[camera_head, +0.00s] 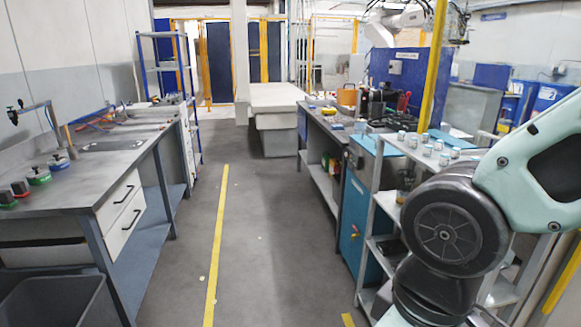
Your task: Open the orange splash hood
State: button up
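A small orange thing (346,95) stands at the far end of the right-hand bench (318,127). It is too small to tell whether it is the splash hood, or whether it is open or shut. No other thing in view is clearly an orange splash hood. My arm fills the right foreground, but my gripper is out of the picture. The orange thing is well away from the arm.
A left bench (85,180) has white drawers and a grey bin (55,303) at its front. Metal shelving (385,205) with several small jars stands close on the right. The aisle floor (255,245) is clear, with a yellow line (217,240).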

aim_at(346, 97)
jog(key=i+j+z, duration=0.4)
jog(key=i+j, duration=0.5)
jog(key=i, duration=0.7)
jog(key=i+j+z, duration=0.45)
jog(key=i+j, duration=1.55)
jog(key=i, duration=0.15)
jog(key=l+z, duration=0.05)
